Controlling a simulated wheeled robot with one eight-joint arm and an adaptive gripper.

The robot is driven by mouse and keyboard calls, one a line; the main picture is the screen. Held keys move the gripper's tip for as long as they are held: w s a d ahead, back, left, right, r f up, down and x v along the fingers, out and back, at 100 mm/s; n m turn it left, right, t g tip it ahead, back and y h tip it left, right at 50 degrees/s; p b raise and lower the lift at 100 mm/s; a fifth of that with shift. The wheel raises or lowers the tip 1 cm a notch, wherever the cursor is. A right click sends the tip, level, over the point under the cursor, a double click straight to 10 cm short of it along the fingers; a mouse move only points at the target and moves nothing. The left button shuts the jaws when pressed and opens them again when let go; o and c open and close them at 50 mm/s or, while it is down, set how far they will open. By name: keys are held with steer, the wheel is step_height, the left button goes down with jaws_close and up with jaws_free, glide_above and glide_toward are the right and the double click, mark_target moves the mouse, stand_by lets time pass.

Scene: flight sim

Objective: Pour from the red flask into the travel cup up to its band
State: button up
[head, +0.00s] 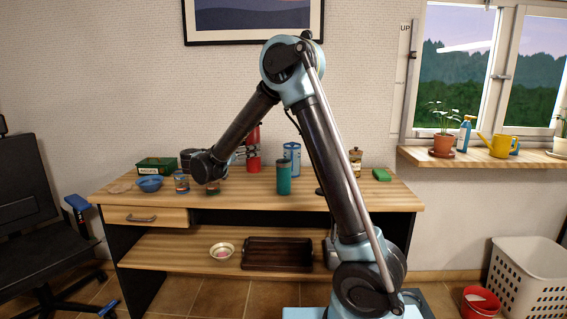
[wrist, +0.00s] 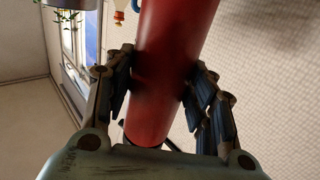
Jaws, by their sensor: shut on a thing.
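The red flask (head: 253,139) stands upright in the head view, at or just above the back of the desk. My gripper (head: 243,153) is shut on it from the left. In the wrist view the flask (wrist: 170,70) fills the middle, with my gripper's fingers (wrist: 160,90) on both sides of it. A teal cup (head: 284,177), likely the travel cup, stands upright on the desk to the right of the flask. Its band and its inside cannot be made out. Whether the flask's base touches the desk cannot be told.
A blue and white canister (head: 292,156) stands behind the teal cup. A blue bowl (head: 150,184), a green box (head: 157,165) and a patterned can (head: 181,181) are at the left. A jar (head: 355,162) and a green sponge (head: 381,174) are at the right. The desk's front right is clear.

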mark_target(253, 158)
steer(key=shift+a, duration=0.1)
stand_by(0.3)
steer(key=shift+s+f+m+g+y, duration=0.15)
steer(key=shift+f+m+g+y, duration=0.25)
steer(key=shift+m, duration=0.5)
steer(key=shift+d+f+m+y, duration=0.25)
steer(key=shift+f+m+y, duration=0.15)
steer(key=shift+f+m, duration=0.4)
steer(key=shift+s+d+f+m+y+p, duration=0.15)
steer(key=shift+f+m+y+p, duration=0.15)
steer(key=shift+f+m+p, duration=0.25)
steer(key=shift+f, duration=0.2)
steer(key=shift+s+d+f+m+y+p, duration=0.1)
steer(key=shift+d+f+m+y+p, duration=0.15)
steer(key=shift+f+m+p, duration=0.25)
steer(key=shift+d+f+m+y+p, duration=0.15)
steer(key=shift+f+m+y+p, duration=0.1)
steer(key=shift+f, duration=0.3)
steer(key=shift+r+m+g+y+p, duration=0.3)
steer(key=shift+r+m, duration=0.1)
steer(key=shift+r, duration=0.25)
steer(key=shift+r, duration=0.25)
steer(key=shift+r+m, duration=0.2)
steer(key=shift+m, duration=0.1)
